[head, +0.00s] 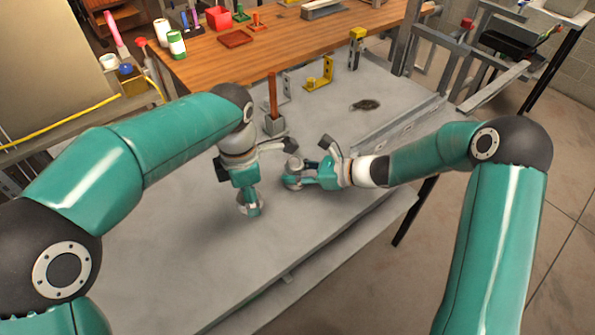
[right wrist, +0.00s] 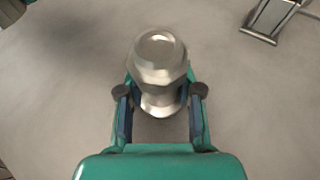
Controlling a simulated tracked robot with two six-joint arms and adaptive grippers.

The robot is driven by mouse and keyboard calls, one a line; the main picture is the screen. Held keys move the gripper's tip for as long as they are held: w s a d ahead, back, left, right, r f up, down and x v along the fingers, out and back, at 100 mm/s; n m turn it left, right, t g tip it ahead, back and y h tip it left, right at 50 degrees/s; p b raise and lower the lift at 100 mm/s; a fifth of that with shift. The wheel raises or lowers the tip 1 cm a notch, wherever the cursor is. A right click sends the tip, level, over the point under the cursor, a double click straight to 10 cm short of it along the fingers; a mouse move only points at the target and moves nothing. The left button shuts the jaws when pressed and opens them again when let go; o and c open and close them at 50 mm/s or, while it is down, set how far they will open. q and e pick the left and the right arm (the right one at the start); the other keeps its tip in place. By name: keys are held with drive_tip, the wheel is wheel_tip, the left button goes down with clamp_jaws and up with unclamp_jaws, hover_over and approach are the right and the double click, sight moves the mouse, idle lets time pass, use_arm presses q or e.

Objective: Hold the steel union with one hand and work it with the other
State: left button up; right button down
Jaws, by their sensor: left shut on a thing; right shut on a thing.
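The steel union (right wrist: 158,75), shiny with a hexagonal nut section and a rounded top, sits between the two fingers of my right gripper (right wrist: 160,108) in the right wrist view. My right gripper is shut on it, near the middle of the grey table. In the head view my right gripper (head: 291,183) is small, with silver metal at its fingers. My left gripper (head: 250,206) is lower and to the left, apart from it, pointing down close above the table. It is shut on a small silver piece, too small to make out.
The grey table (head: 180,245) is clear at its front and left. Behind the grippers stand an orange bar in a grey block (head: 274,126), a yellow bracket (head: 320,76) and a yellow-topped post (head: 355,50). A wooden bench (head: 285,38) is beyond.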

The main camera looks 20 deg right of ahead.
drive_tip(key=c, duration=1.2)
unclamp_jaws()
drive_tip(key=shift+f, duration=0.1)
drive_tip(key=o, duration=0.4)
drive_tip(key=shift+o, duration=0.2)
